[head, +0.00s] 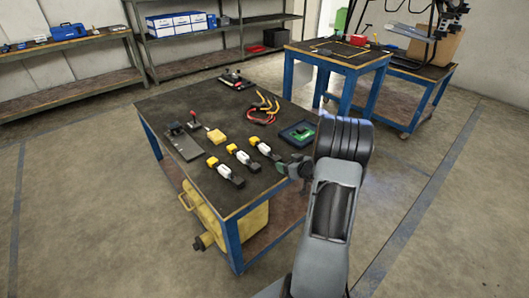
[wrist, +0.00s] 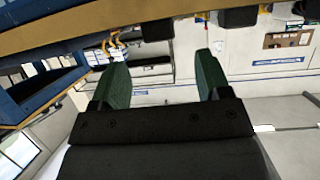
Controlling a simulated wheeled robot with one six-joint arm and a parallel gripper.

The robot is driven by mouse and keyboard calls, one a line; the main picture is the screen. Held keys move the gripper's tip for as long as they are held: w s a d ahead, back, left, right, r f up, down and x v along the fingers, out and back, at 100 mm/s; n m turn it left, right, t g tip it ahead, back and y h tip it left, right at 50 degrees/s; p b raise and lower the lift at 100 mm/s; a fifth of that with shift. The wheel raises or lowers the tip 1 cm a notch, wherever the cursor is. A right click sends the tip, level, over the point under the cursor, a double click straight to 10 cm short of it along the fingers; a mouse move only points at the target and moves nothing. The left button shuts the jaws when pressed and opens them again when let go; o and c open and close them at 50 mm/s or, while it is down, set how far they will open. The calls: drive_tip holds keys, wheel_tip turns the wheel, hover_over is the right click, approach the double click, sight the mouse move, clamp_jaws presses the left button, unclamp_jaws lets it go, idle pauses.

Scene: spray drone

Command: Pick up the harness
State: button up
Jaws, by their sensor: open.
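The harness (head: 264,108) is a bundle of red and black cables with yellow ends. It lies on the dark top of the blue-legged table, toward the right back part. In the wrist view, yellow and orange loops that look like the harness (wrist: 117,44) show beyond the left finger. My gripper (head: 294,168) is at the table's right front edge, nearer the camera than the harness and apart from it. The wrist view shows its two green fingers (wrist: 160,62) spread, with nothing between them.
Several yellow-and-white parts (head: 240,158) lie near the table's front edge. A second blue table (head: 338,55) stands behind.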

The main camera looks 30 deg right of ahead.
sight(279, 159)
drive_tip(key=shift+b+x, duration=0.65)
drive_tip(key=shift+x, duration=2.1)
drive_tip(key=c, duration=1.1)
